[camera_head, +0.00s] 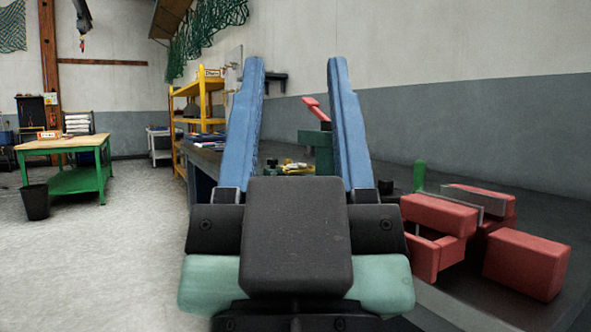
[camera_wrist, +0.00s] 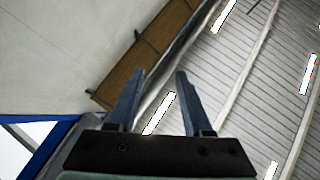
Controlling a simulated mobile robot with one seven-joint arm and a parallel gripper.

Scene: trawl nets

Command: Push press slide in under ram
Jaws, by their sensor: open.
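My gripper (camera_head: 296,64) stands upright in the head view, its two blue fingers wide apart with nothing between them. It also shows open and empty in the wrist view (camera_wrist: 159,77), pointing up at the ceiling. A green upright device with a red lever (camera_head: 316,109), which looks like the press, stands on the dark bench, seen between the fingers and partly hidden by the right one. Small yellow items (camera_head: 297,168) lie at its foot. I cannot make out the slide or the ram. My gripper is apart from the device.
The dark bench (camera_head: 395,172) runs along the wall. Red blocky parts with grey plates (camera_head: 438,217) and a red block (camera_head: 526,264) occupy its near right. A yellow shelf (camera_head: 205,90), a green-legged table (camera_head: 72,145) and a black bin (camera_head: 35,202) stand left. Open floor lies left.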

